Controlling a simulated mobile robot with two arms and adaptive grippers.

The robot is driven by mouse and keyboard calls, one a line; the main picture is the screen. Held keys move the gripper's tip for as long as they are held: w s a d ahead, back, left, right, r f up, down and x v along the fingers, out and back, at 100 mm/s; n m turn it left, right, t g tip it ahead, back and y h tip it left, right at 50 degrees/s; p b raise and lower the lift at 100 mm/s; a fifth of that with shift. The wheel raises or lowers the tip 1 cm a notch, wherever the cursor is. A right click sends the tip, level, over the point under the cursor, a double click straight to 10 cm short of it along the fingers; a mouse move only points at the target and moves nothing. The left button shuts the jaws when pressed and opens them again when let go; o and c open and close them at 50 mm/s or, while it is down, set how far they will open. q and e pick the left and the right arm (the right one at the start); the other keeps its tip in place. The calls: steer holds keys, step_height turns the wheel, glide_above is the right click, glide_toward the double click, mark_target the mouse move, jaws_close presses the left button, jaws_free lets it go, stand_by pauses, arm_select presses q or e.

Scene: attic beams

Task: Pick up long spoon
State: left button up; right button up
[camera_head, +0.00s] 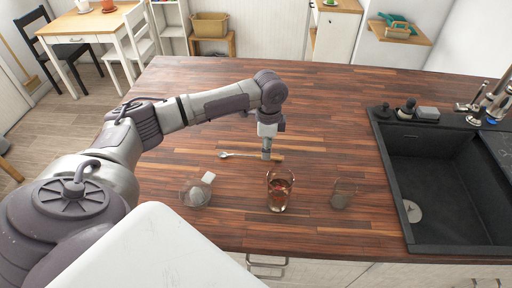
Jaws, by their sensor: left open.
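The long spoon (234,155) lies flat on the wooden countertop (320,100). Its metal bowl points left and its handle runs right. My left gripper (266,156) hangs pointing down over the right part of the handle. Its fingers are small in the picture and are open; they hide a bit of the handle. I cannot tell whether they touch it. My right gripper is not in view.
A glass with brown liquid (280,190) stands just in front of my left gripper. A glass bowl (196,193) with white cubes is at the left, and a small glass (341,195) at the right. A black sink (445,180) fills the right side. The back counter is clear.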

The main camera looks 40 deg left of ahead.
arm_select(q)
step_height(320, 180, down, 2)
steer(key=shift+s+f, duration=0.1)
steer(key=shift+s, duration=0.05)
steer(key=shift+f, duration=0.4)
jaws_close()
steer(key=shift+r, duration=0.1)
steer(key=shift+r, duration=0.45)
step_height(320, 180, up, 2)
steer(key=shift+r+b, duration=0.25)
steer(key=shift+b, duration=0.25)
steer(key=s+d+r+b, duration=0.2)
steer(key=d+r, duration=0.5)
steer(key=d, duration=0.4)
steer(key=shift+s+r, duration=0.3)
steer(key=shift+s, duration=0.3)
